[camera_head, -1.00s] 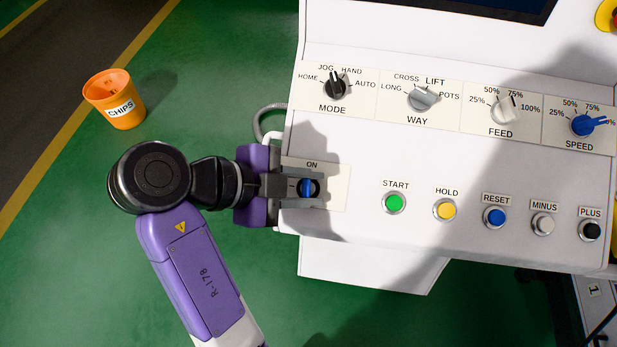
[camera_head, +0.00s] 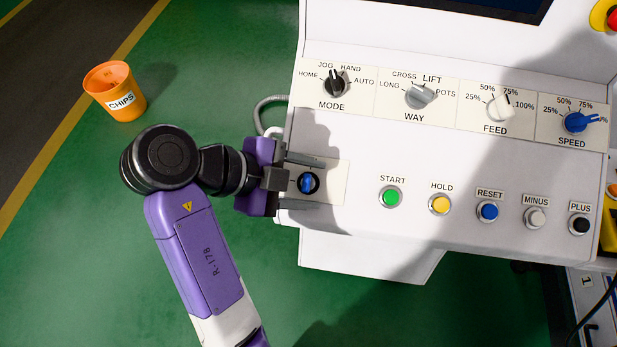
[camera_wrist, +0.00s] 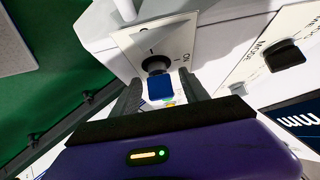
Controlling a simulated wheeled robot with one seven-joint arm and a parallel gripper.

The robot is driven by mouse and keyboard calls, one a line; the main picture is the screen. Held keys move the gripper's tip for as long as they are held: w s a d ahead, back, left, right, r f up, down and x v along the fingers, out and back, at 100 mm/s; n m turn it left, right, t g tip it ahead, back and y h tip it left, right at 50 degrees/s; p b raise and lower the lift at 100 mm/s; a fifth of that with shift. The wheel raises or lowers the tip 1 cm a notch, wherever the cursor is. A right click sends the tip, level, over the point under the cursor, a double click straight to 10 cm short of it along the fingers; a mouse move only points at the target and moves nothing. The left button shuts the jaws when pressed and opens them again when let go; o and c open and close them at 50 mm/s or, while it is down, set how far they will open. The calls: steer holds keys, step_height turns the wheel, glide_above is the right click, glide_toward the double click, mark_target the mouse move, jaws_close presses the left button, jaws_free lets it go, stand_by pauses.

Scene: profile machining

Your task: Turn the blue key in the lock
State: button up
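The blue key (camera_head: 307,183) sits in a round dark lock on a pale plate (camera_head: 335,182) at the left end of the white console. My gripper (camera_head: 316,184) is open around the key, one finger above it and one below, with gaps on both sides. The upper finger covers the ON label in the head view. In the wrist view, the key (camera_wrist: 160,88) stands between the two dark fingers of my gripper (camera_wrist: 163,92), apart from both. The ON mark shows on the plate there.
The MODE knob (camera_head: 334,83) and the WAY knob (camera_head: 421,95) are above and right of the lock. The green START button (camera_head: 391,196) is to its right. A grey cable (camera_head: 260,115) loops at the console's left edge. An orange CHIPS bin (camera_head: 115,91) stands on the floor.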

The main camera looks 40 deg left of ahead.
steer(key=shift+r, duration=0.1)
steer(key=v, duration=0.7)
steer(key=shift+s+a+r, duration=0.15)
steer(key=shift+s+r, duration=0.05)
steer(key=shift+s, duration=0.05)
stand_by(0.5)
